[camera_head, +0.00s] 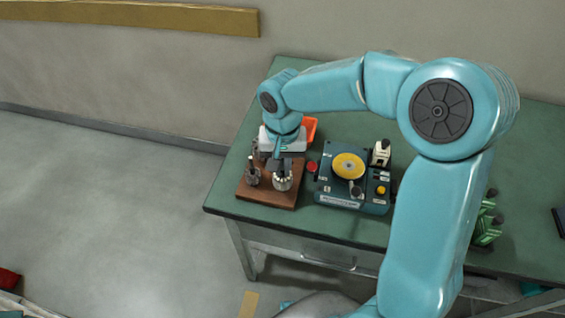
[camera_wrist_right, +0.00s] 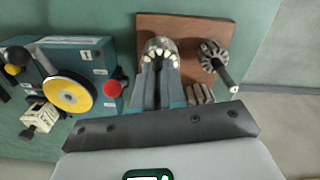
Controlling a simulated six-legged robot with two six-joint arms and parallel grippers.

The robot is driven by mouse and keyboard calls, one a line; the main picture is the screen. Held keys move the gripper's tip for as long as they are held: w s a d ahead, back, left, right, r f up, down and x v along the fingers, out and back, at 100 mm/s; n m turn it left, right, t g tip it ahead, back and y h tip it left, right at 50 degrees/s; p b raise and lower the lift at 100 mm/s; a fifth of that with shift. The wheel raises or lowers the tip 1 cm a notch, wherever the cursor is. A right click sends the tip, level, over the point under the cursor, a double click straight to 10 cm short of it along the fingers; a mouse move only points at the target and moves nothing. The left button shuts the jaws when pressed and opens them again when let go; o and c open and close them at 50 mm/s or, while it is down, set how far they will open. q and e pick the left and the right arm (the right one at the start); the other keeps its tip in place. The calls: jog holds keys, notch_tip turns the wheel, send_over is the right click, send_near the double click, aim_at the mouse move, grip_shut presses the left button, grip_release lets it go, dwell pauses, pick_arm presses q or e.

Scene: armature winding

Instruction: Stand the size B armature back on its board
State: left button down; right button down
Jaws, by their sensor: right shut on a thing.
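My right gripper (camera_head: 279,158) points down over the brown wooden board (camera_head: 258,193) near the table's left end. It is shut on a silver armature (camera_head: 283,182) with pale windings, at the board's front right as the head view shows it. In the right wrist view the fingers (camera_wrist_right: 160,70) cover the middle of this armature (camera_wrist_right: 157,46). I cannot tell whether its lower end touches the board, and I see no size mark. A darker armature (camera_wrist_right: 211,56) with a shaft stands on the board beside it. Another grey armature (camera_wrist_right: 200,94) is partly hidden by the gripper. My left gripper is out of view.
A blue winding machine (camera_head: 353,187) with a yellow disc (camera_head: 348,166) and a red knob (camera_head: 312,166) stands close right of the board. An orange bin (camera_head: 311,130) is behind my wrist. Green parts (camera_head: 487,222) lie farther right. The table's left strip is clear.

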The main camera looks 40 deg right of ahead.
jog(key=shift+f+b, duration=0.45)
jog(key=shift+f, duration=0.15)
jog(key=c, duration=1.1)
grip_release()
jog(key=shift+r+p, duration=1.8)
jog(key=shift+r, duration=0.5)
notch_tip(320, 180, up, 16)
jog(key=shift+r+p, duration=0.15)
jog(key=shift+p, duration=0.35)
